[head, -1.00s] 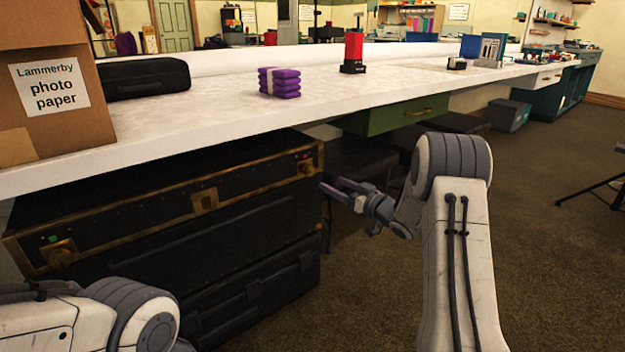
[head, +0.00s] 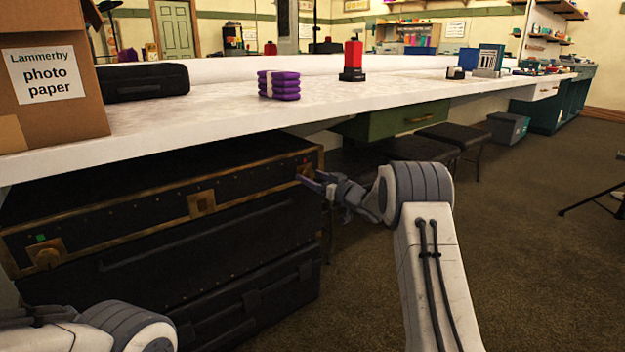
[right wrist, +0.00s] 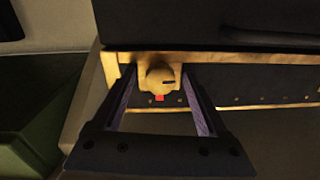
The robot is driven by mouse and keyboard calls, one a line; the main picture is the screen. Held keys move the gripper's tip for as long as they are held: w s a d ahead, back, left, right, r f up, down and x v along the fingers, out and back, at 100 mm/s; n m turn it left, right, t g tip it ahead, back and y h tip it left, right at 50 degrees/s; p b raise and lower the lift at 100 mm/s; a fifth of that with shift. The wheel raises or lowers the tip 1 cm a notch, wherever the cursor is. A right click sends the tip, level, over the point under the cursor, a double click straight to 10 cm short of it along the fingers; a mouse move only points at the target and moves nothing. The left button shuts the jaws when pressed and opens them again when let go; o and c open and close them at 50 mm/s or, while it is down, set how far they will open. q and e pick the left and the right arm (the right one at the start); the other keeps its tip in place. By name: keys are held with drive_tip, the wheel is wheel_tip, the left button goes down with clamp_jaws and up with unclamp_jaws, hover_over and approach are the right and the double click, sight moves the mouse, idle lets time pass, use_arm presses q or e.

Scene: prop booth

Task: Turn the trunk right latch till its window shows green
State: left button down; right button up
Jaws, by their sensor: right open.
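The black trunk (head: 110,222) with brass edging stands under the white counter. Its right latch (right wrist: 160,78) is a round brass knob with a dark slot on a brass plate. A red window (right wrist: 159,98) shows beside the knob in the right wrist view. In the head view, the right latch (head: 305,171) is small and partly covered by my gripper tips. My right gripper (head: 309,179) is open, its fingers pointing at the latch. In the right wrist view the two fingers lie on either side of the knob; contact cannot be told. My left gripper is out of view.
The trunk's left latch (head: 46,256) has a green window (head: 41,238). The counter (head: 215,118) overhangs the trunk closely. A green drawer (head: 395,120) and dark stools (head: 455,135) are to the right. Open carpet (head: 530,230) lies right of my right arm.

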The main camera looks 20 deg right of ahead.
clamp_jaws()
